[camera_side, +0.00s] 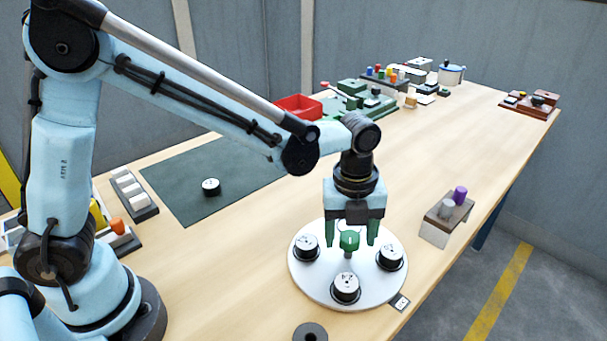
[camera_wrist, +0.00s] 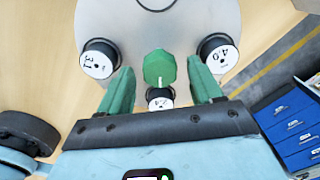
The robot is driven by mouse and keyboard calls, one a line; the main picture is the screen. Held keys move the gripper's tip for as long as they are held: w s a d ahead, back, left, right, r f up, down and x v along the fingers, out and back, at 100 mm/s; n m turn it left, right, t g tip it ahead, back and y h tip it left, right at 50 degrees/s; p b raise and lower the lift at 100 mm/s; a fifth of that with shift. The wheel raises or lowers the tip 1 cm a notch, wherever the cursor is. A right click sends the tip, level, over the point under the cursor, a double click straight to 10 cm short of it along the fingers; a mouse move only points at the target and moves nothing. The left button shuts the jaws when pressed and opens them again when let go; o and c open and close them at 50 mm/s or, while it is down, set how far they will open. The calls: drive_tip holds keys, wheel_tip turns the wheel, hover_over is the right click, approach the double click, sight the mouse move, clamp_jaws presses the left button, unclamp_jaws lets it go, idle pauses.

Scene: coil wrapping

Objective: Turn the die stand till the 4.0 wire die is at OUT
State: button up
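In the wrist view the 4.0 die (camera_wrist: 218,52) is at the right and the 3.1 die (camera_wrist: 99,60) at the left. A third die (camera_wrist: 160,98) is partly hidden at the bottom. In the side view, the right die (camera_side: 390,257) matches the 4.0 by position. A small marker tag (camera_side: 400,302) lies by the stand's lower right edge; its lettering is unclear. My gripper (camera_wrist: 159,82) is open, fingers astride the knob with gaps visible.
A loose die (camera_side: 210,186) stands on the dark green mat (camera_side: 185,170). A block with purple and grey pegs (camera_side: 446,212) is right of the stand. A red bin (camera_side: 298,107) and other fixtures are farther back.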

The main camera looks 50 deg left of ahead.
clamp_jaws()
drive_tip(key=shift+m, duration=2)
drive_tip(key=shift+a+m, duration=0.1)
drive_tip(key=shift+m, duration=1.8)
unclamp_jaws()
